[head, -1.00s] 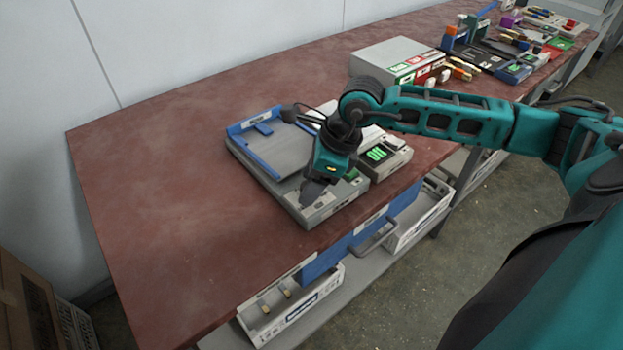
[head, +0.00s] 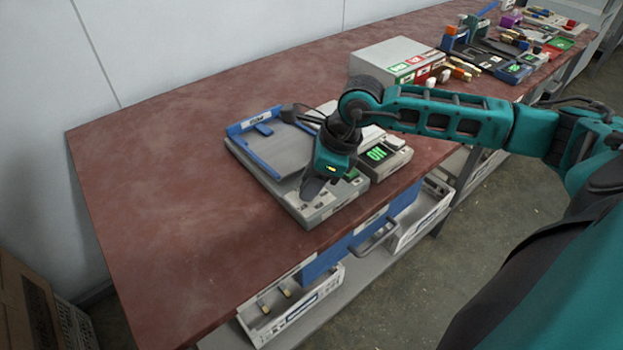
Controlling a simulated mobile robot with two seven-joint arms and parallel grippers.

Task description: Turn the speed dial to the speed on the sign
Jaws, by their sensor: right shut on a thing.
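A grey press (head: 318,214) with a blue-edged tray sits near the table's front edge. My right gripper (head: 309,194) points down onto its front control panel and is shut on the speed dial, which the fingers and wrist hide. I cannot read the dial's setting. I cannot tell which item is the speed sign; the lettering is too small to read. My left gripper is not in view.
A grey box (head: 393,55) with green and red labels stands behind my right arm. Several tools and small bins crowd the table's far right. The left part of the red-brown table (head: 150,190) is clear.

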